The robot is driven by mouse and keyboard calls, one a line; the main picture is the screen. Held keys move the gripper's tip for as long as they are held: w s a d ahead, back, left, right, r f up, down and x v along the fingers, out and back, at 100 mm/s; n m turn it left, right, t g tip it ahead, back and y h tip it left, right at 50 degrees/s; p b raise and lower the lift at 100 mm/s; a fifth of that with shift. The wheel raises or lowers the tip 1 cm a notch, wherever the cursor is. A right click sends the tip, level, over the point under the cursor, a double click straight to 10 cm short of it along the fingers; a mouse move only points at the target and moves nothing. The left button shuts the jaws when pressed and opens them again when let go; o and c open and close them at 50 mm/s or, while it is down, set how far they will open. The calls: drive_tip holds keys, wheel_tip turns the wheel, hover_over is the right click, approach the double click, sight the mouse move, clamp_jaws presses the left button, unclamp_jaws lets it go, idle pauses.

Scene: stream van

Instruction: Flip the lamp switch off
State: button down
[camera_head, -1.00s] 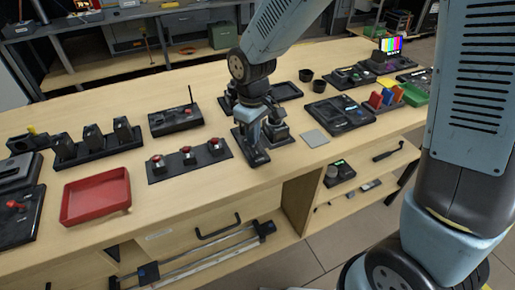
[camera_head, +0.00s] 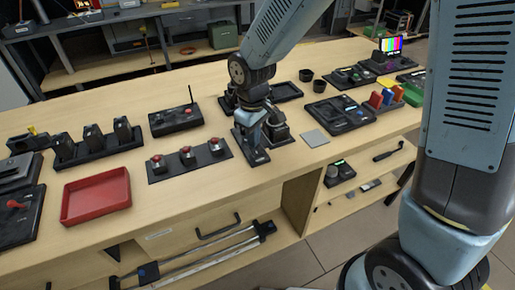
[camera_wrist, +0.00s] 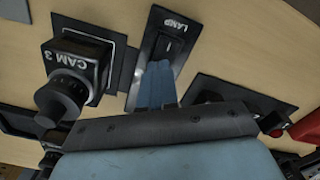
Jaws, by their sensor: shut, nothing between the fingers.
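The lamp switch plate (camera_wrist: 170,24), dark with the word LAMP and a mark on it, lies on the wooden bench and appears upside down in the wrist view. In the head view the plate (camera_head: 259,158) shows just in front of my gripper (camera_head: 250,145). In the wrist view my blue gripper fingers (camera_wrist: 157,75) are shut, with nothing between them. They point at the plate and cover its lower part.
A camera unit marked CAM 3 (camera_wrist: 78,65) stands close beside the plate. A base with red buttons (camera_head: 188,158) lies to the left in the head view, with a red tray (camera_head: 96,222) beyond it. A grey square pad (camera_head: 314,138) lies to the right.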

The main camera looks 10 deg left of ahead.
drive_tip(key=shift+f, duration=0.2)
drive_tip(key=shift+r, duration=3.55)
drive_tip(key=d+r+m+t, duration=0.1)
drive_tip(key=d+r+m, duration=0.2)
drive_tip(key=d+r, duration=0.4)
drive_tip(key=d+r+m+t, duration=0.2)
drive_tip(key=d+r+m, duration=0.15)
drive_tip(key=d, duration=0.55)
drive_tip(key=s+d+r+m+t, duration=0.1)
drive_tip(key=s+d+r+m, duration=0.2)
drive_tip(key=s+d, duration=0.2)
drive_tip(key=s+d+r+m+t, duration=0.1)
drive_tip(key=s+d+r+m, duration=0.2)
drive_tip(key=s+d, duration=0.3)
drive_tip(key=d, duration=0.4)
drive_tip(key=shift+r+t, duration=0.3)
